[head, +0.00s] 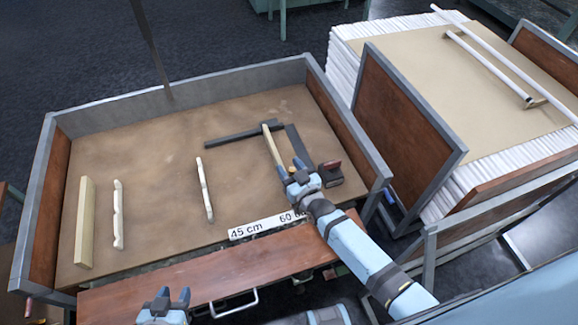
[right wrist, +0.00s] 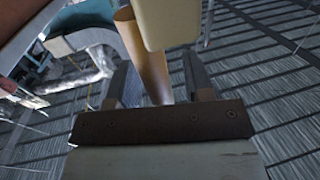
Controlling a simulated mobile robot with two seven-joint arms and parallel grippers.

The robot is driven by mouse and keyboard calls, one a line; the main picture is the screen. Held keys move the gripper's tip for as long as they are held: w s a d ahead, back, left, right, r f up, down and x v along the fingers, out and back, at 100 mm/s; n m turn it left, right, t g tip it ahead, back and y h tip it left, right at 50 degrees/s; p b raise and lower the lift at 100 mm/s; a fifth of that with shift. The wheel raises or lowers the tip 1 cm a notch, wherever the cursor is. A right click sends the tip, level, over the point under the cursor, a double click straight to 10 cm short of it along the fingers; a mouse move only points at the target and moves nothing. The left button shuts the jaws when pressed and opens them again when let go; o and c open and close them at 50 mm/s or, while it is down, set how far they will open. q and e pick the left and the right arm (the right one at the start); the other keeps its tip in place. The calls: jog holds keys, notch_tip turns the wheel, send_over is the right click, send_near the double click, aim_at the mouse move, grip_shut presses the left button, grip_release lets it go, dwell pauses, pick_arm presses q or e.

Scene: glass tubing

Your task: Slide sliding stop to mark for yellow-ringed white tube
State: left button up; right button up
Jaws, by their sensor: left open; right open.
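A narrow tan bar (head: 272,148), which looks like the sliding stop, stands on the brown bench top near the 60 label. My right gripper (head: 298,170) is at its near end, jaws open. In the right wrist view, a cream block (right wrist: 167,22) and a brown rounded piece (right wrist: 143,55) show beyond and between the open fingers (right wrist: 157,88); contact cannot be told. The white label strip (head: 258,229) reads 45 cm, with 60 partly covered by my arm. My left gripper (head: 168,298) is open and empty at the front. Two white tubes (head: 488,68) lie at the right; no yellow ring is discernible.
A pale upright board (head: 85,222) and two notched rests (head: 118,215) (head: 205,190) stand on the bench. Dark bars (head: 240,135) lie behind the tan bar. A dark red-topped block (head: 331,173) is right of my right gripper. Grey-edged walls (head: 190,100) border the bench.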

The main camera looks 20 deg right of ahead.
jog(key=shift+w, duration=0.25)
jog(key=shift+a, duration=0.1)
grip_shut()
